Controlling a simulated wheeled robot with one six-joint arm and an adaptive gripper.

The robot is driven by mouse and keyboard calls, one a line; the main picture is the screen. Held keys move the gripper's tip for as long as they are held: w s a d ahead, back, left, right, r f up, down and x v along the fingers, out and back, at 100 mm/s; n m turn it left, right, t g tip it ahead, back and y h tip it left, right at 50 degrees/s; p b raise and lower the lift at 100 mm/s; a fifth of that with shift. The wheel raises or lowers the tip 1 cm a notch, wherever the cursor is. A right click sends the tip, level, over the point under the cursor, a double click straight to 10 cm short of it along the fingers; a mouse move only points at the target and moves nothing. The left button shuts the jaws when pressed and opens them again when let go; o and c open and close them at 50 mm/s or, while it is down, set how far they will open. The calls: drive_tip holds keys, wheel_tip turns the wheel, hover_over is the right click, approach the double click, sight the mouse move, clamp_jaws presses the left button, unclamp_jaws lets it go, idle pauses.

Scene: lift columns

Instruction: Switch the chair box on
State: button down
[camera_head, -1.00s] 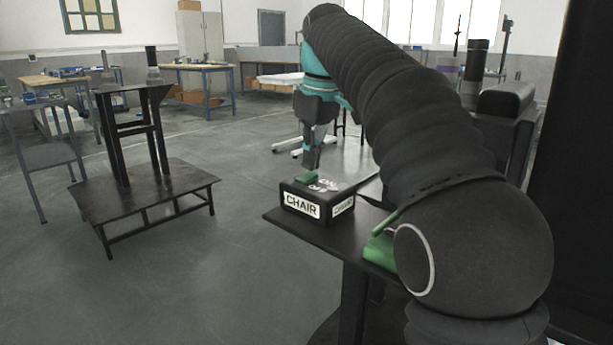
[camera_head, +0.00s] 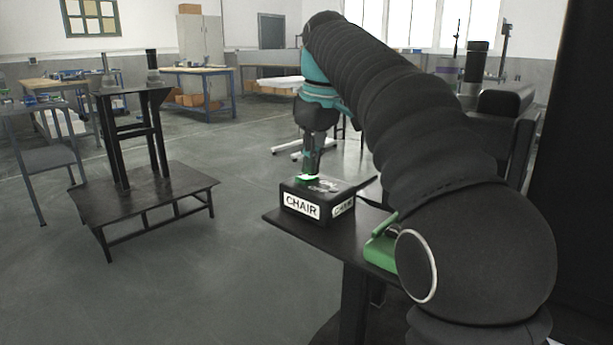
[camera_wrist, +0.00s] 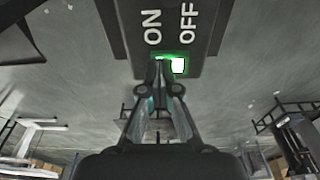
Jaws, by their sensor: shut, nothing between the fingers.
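The chair box (camera_head: 302,206) is a black box with white CHAIR labels on its sides, standing on a dark table (camera_head: 290,222). In the wrist view the box top (camera_wrist: 135,25) shows the words ON and OFF. A lit switch (camera_wrist: 179,65), white with a green glow, shows at the box's near edge, on the OFF word's side. My gripper (camera_wrist: 160,62) is shut with nothing in it, its fingertips at the green part below the word ON. In the head view my gripper (camera_head: 311,172) points down onto the box top, where a green glow shows. Whether the tips touch is hard to tell.
A black low platform with an upright frame (camera_head: 140,190) stands on the left. A green object (camera_head: 380,252) lies on the dark table beside my arm. Workbenches (camera_head: 200,72) stand at the back. The floor between is clear.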

drive_tip(key=shift+r+p, duration=2.55)
drive_tip(key=shift+p, duration=0.25)
drive_tip(key=shift+r, duration=0.95)
